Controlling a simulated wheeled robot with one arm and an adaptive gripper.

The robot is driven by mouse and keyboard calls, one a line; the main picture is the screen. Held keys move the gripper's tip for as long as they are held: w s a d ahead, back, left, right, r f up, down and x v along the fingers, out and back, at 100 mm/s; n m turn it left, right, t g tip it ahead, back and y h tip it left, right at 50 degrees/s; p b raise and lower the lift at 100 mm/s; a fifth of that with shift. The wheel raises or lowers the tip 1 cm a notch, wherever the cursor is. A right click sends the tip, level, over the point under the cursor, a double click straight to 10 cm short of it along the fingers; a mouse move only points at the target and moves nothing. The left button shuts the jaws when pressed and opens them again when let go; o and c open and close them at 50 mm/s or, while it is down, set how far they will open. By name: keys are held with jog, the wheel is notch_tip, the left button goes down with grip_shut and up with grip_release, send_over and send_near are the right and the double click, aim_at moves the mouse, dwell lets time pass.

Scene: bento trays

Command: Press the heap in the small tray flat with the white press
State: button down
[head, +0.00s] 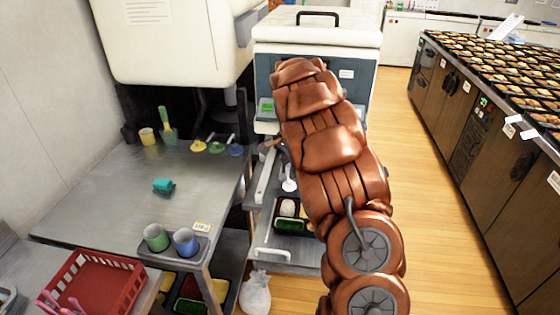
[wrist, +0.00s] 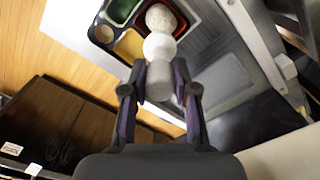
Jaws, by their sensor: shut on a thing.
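The white press (wrist: 159,47) is held in my gripper (wrist: 164,86), whose two fingers are shut on its handle in the wrist view. In the head view the press (head: 289,184) hangs below my arm, which hides most of my gripper. The small dark tray (wrist: 120,51) has green, yellow and red compartments. A pale rounded heap (wrist: 160,17) sits at its red part, partly behind the press in the wrist view. In the head view the heap (head: 287,208) lies below the press, with a small gap seen between them. The tray (head: 290,232) is partly hidden by my arm.
The tray stands on a grey shelf or cart (head: 285,257). A steel table (head: 110,205) on the left bears cups, a teal item (head: 163,186) and a green scoop (head: 167,126). A red basket (head: 97,283) is at lower left. Wooden floor is clear on the right.

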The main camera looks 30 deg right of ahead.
aim_at(288, 185)
jog(key=shift+a+f+b, duration=0.2)
jog(key=shift+f+b, duration=0.4)
jog(key=shift+f, duration=2.15)
jog(key=shift+f+b, duration=0.35)
jog(key=shift+f, duration=0.55)
jog(key=shift+f+b, duration=0.95)
jog(key=shift+f, duration=0.15)
dwell(3.2)
